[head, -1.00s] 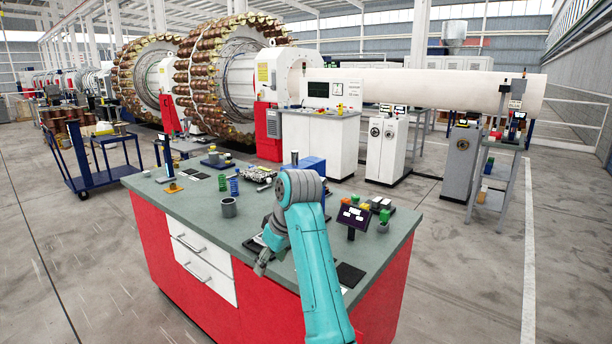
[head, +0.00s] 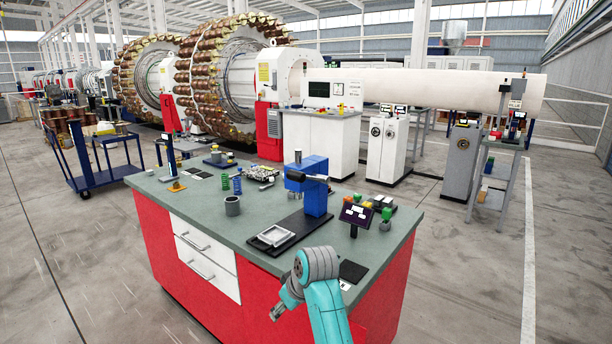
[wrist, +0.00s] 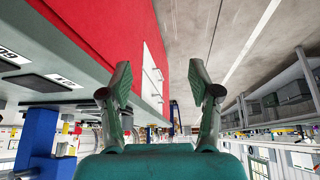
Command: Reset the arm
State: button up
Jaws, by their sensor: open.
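My teal arm is at the bottom centre of the head view, drawn in close to the front of the workbench. My gripper (head: 280,310) is low at the bench's near side, in front of the red panel. In the wrist view my gripper (wrist: 163,90) has its two fingers wide apart, with nothing between them. The wrist view shows the red bench side and white drawers beyond the fingers. No object is held.
The workbench (head: 190,208) carries a blue press (head: 315,190), a metal tray (head: 275,235), a grey cup (head: 232,206), a small dark screen (head: 356,215) and a black pad (head: 352,271). A blue cart (head: 85,185) stands left. Floor at right is open.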

jog(key=s+d+f+m+t, duration=0.2)
jog(key=s+d+f, duration=0.5)
jog(key=f, duration=0.4)
jog(key=s+d+f+m+t, duration=0.2)
jog(key=s+d+f, duration=0.2)
jog(key=s+f, duration=0.65)
jog(key=s+d+f+m+t+h, duration=0.1)
jog(key=s+d+f, duration=0.35)
jog(key=s, duration=0.45)
jog(key=s+d+r+m+t+h, duration=0.1)
jog(key=s+d+r, duration=0.15)
jog(key=s, duration=0.65)
jog(key=s+d+r+m+t+h, duration=0.1)
jog(key=s+d+r+t, duration=0.15)
jog(key=s, duration=0.65)
jog(key=s+d+r+m+t, duration=0.1)
jog(key=s+d+r+t, duration=0.1)
jog(key=s+r, duration=1.2)
jog(key=shift+s+d+r+m+h, duration=0.2)
jog(key=shift+d+r+m+h, duration=0.2)
jog(key=shift+d+r, duration=0.05)
jog(key=shift+w, duration=0.1)
